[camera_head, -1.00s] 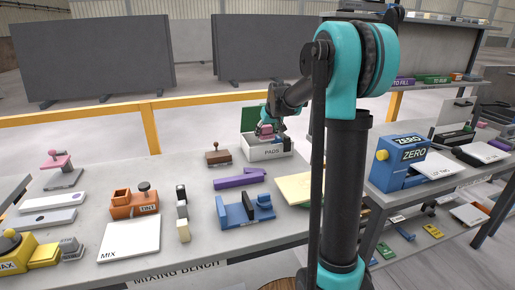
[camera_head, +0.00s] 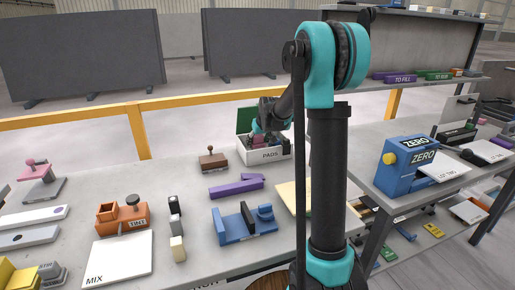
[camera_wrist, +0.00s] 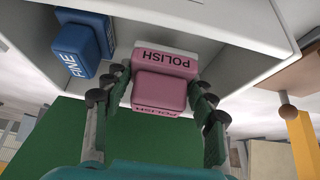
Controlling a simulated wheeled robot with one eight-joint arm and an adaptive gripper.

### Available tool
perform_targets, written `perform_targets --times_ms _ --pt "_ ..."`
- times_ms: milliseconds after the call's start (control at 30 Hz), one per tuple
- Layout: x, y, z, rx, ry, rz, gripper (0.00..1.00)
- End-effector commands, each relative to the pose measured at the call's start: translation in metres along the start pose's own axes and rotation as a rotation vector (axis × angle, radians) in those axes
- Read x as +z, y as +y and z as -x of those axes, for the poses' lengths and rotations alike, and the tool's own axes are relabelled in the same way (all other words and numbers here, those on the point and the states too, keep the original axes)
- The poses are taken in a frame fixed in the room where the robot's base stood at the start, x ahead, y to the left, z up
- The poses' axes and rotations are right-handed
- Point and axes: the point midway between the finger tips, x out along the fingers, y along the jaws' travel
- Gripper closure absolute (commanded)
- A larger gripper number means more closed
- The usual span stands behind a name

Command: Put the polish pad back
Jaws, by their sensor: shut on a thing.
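The pink polish pad (camera_wrist: 166,62), marked POLISH, is between the fingers of my gripper (camera_wrist: 160,92) in the wrist view. My gripper is shut on it. The pad is inside the white PADS box (camera_head: 268,155), close to a light inner wall. I cannot tell whether it touches the box floor. A blue pad marked FINE (camera_wrist: 80,45) lies beside it in the box. In the head view my gripper (camera_head: 263,133) is over the box, and the pad (camera_head: 257,141) shows only as a small pink patch.
The green lid (camera_head: 246,117) stands open behind the box. A brown stamp-like block (camera_head: 213,160), a purple piece (camera_head: 236,186) and a blue holder (camera_head: 245,223) stand on the bench nearby. The blue ZERO machine (camera_head: 410,165) is at right.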

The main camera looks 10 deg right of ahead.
Motion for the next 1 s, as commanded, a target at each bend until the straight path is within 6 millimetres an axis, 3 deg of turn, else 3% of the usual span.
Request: perform_targets --times_ms 200,600,633,700,800,1000 --pt "0.014 0.0 -0.022 0.0 0.0 0.0 0.75" --pt "0.017 0.0 -0.026 0.0 0.0 0.0 0.75" --pt "0.017 0.0 -0.026 0.0 0.0 0.0 0.4" --pt "0.017 0.0 -0.026 0.0 0.0 0.0 0.31" --pt "0.017 0.0 -0.026 0.0 0.0 0.0 0.23" --pt "0.017 0.0 -0.026 0.0 0.0 0.0 0.23"
